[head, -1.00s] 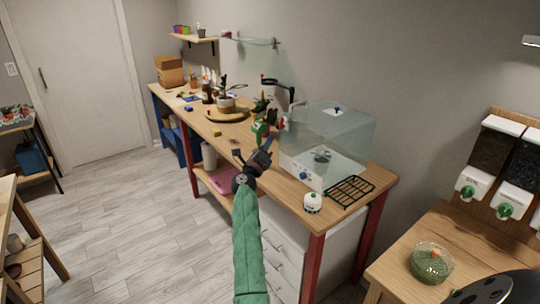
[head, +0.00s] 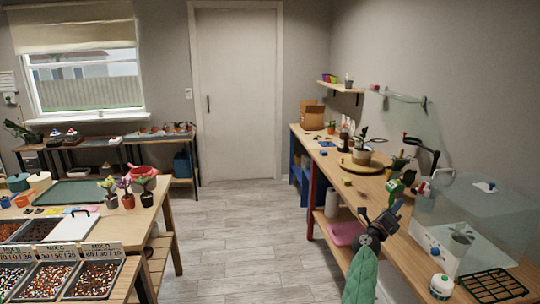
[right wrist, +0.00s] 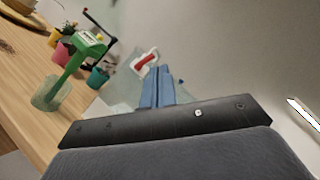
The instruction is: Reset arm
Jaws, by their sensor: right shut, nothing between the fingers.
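My right gripper (head: 396,207) reaches in from the bottom of the head view on its green-sleeved arm. It is at the front edge of the right-hand wooden bench (head: 345,185), left of the clear propagator box (head: 470,215). In the right wrist view its blue fingers (right wrist: 158,88) are together with nothing between them. A green handled tool (right wrist: 75,62) appears left of the fingers in that view, apart from them. My left gripper does not show.
The bench holds a round board (head: 363,168), a white round device (head: 441,286) and a black rack (head: 492,284). A left table (head: 150,213) carries trays of soil mix and small potted plants. The floor (head: 243,225) between is clear.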

